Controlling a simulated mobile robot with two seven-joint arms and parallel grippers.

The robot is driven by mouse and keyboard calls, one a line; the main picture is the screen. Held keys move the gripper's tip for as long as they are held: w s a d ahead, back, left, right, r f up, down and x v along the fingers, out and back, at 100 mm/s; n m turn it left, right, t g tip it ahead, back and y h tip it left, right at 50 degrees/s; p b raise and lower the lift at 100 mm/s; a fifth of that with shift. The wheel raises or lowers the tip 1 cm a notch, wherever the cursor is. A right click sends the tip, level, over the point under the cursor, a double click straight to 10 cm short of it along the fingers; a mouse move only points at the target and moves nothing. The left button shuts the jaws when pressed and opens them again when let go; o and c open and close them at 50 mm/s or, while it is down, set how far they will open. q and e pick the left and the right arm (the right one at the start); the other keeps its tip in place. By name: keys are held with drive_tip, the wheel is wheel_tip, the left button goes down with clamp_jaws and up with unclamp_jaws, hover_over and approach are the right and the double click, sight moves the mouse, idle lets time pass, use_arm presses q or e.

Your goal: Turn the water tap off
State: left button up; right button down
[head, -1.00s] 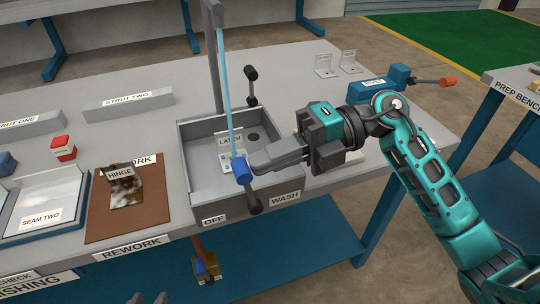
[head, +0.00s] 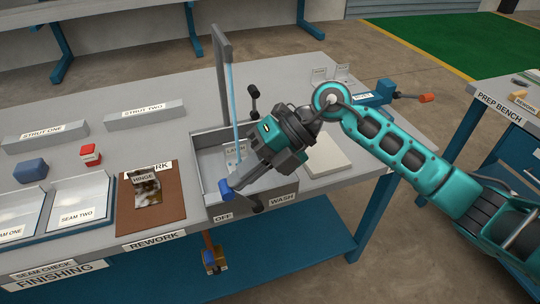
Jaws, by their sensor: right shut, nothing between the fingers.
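The water tap is a tall grey post (head: 221,85) with a short arm at its top, behind the wash basin (head: 208,165). A thin blue water stream (head: 234,105) still runs down from it into the basin. The tap lever has a blue grip (head: 226,188) and a dark pivot (head: 257,207) on the basin's front. The lever leans left, above the OFF label (head: 222,217); the WASH label (head: 282,197) is to the right. My right gripper (head: 236,186) is shut and empty, its fingertips against or very close to the blue grip's right side. My left gripper is out of view.
Inside the basin, a LATCH part (head: 235,149) is partly hidden by my gripper. A pale board (head: 328,155) lies right of the basin. Left are a brown rework mat (head: 170,210) with the hinge, and a red block (head: 90,154).

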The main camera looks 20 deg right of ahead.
drive_tip(key=shift+h, duration=0.3)
drive_tip(key=x, duration=0.1)
drive_tip(key=p+x, duration=0.1)
drive_tip(key=x, duration=0.1)
drive_tip(key=p+x, duration=0.1)
drive_tip(key=x, duration=0.1)
drive_tip(key=shift+w+a+r, duration=0.15)
drive_tip(key=shift+a+r, duration=0.2)
drive_tip(key=shift+r, duration=0.05)
drive_tip(key=shift+f+x, duration=0.25)
drive_tip(key=shift+x, duration=1.5)
drive_tip(key=shift+d, duration=0.2)
wheel_tip(320, 180, up, 14)
drive_tip(key=p, duration=0.3)
hover_over(225, 184)
drive_tip(key=shift+a+f, duration=0.15)
drive_tip(key=shift+a, duration=0.2)
drive_tip(key=shift+a, duration=0.1)
